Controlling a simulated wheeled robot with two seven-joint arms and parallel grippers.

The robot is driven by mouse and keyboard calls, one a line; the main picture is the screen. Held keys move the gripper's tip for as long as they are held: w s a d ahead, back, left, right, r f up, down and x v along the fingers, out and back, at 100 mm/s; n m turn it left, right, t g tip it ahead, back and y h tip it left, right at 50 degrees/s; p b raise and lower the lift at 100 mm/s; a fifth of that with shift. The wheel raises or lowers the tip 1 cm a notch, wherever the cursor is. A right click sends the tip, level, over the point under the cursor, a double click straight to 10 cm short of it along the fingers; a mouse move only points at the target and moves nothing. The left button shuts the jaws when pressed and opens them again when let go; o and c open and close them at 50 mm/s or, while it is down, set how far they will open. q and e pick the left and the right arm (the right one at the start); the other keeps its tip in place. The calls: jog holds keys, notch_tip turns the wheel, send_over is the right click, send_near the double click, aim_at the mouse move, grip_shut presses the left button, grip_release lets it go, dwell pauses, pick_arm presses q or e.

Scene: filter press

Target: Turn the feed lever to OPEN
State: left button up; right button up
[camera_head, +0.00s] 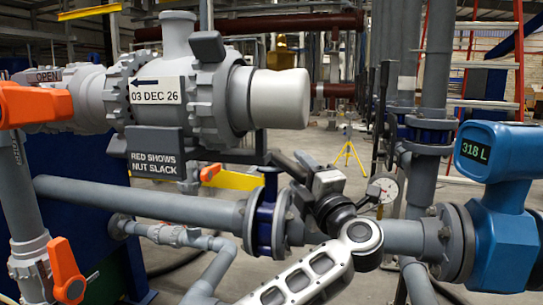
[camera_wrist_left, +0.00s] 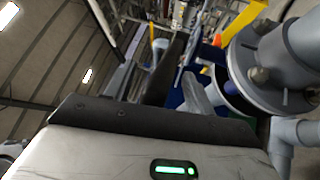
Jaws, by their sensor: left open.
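A large orange lever (camera_head: 35,105) is at the left edge of the head view, on a grey valve beside a small plate marked OPEN (camera_head: 45,76). A second orange handle (camera_head: 67,270) is below it on a grey pipe. I cannot tell for sure which one is the feed lever. My left gripper (camera_head: 287,158) is open in the middle of the head view, above the horizontal pipe and well to the right of both handles. Nothing shows between its fingers. In the left wrist view a dark finger (camera_wrist_left: 165,75) extends from my gripper body. My right gripper is not in view.
The filter housing (camera_head: 160,90), dated 03 DEC 26, has a silver end cap (camera_head: 280,98) above my gripper. A sign (camera_head: 155,152) reads RED SHOWS NUT SLACK. A flanged pipe (camera_head: 140,200) runs below. A pressure gauge (camera_head: 382,188) and blue meter (camera_head: 495,160) reading 318 L are at right.

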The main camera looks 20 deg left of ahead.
pick_arm(q)
jog(key=c, duration=0.7)
jog(key=shift+w+d, duration=0.25)
jog(key=shift+d, duration=0.2)
jog(key=shift+w+d+b, duration=0.7)
jog(key=shift+w+d, duration=0.7)
jog(key=shift+w+d+b, duration=0.65)
jog(key=shift+w+b, duration=0.05)
jog(key=shift+w, duration=0.3)
jog(key=shift+c, duration=0.6)
jog(key=shift+w, duration=0.15)
